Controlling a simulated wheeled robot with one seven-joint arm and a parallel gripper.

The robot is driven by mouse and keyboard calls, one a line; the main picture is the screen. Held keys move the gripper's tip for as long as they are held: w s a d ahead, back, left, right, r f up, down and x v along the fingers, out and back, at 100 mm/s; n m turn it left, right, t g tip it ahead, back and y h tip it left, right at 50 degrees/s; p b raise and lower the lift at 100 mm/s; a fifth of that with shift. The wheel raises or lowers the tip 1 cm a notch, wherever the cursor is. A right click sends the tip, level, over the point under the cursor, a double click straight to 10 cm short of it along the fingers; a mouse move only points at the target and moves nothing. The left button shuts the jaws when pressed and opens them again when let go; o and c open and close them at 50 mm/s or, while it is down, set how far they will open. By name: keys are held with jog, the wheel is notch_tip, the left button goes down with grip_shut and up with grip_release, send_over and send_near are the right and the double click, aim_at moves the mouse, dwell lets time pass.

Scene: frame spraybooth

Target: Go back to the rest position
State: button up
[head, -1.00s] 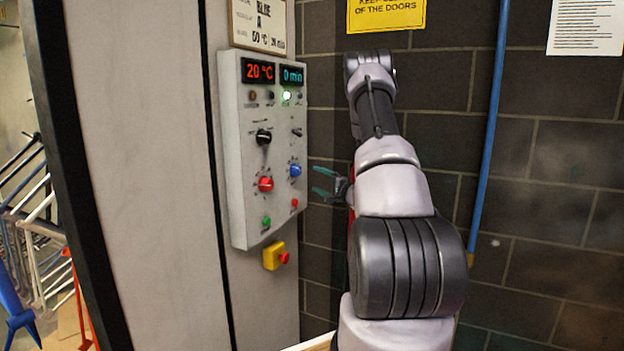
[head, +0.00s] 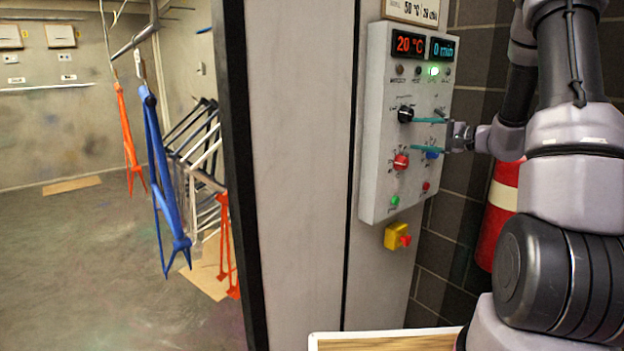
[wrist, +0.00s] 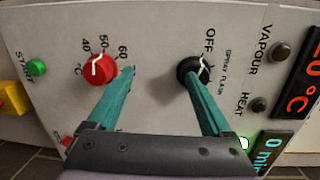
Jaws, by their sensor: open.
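My gripper (head: 413,135) is open and empty in front of the grey control panel (head: 376,150). Its two teal fingers point toward the panel. In the wrist view the gripper (wrist: 158,74) has one fingertip beside the red knob (wrist: 97,69) and the other by the black knob (wrist: 191,70); I cannot tell whether either touches. The red knob's white mark is near 50 on its °C scale. The black knob's mark points toward the OFF side. The blue knob (head: 432,154) is partly behind a finger in the head view.
The displays read 20 °C (head: 408,44) and 0 min (head: 443,48); a green lamp (head: 434,71) is lit. A yellow box with a red button (head: 397,236) is below the panel. A red extinguisher (head: 500,215) stands behind my arm. Painted frames (head: 165,180) hang in the open booth at left.

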jog(key=s+a+r+n+g+h, duration=0.15)
jog(key=s+a+r+g, duration=0.25)
jog(key=s+a, duration=0.4)
jog(key=s+a+r+n+g, duration=0.3)
jog(key=s+a+g, duration=0.15)
jog(key=s, duration=0.55)
jog(key=s+d+r+t+h, duration=0.1)
jog(key=s+d+h, duration=0.1)
jog(key=s+h, duration=0.2)
jog(key=s+d+r+n+t+h, duration=0.1)
jog(key=s+h, duration=0.3)
jog(key=s, duration=0.7)
jog(key=shift+s+d+r+t, duration=0.3)
jog(key=shift+d+r+t, duration=0.25)
jog(key=shift+t, duration=0.2)
jog(key=shift+n, duration=0.35)
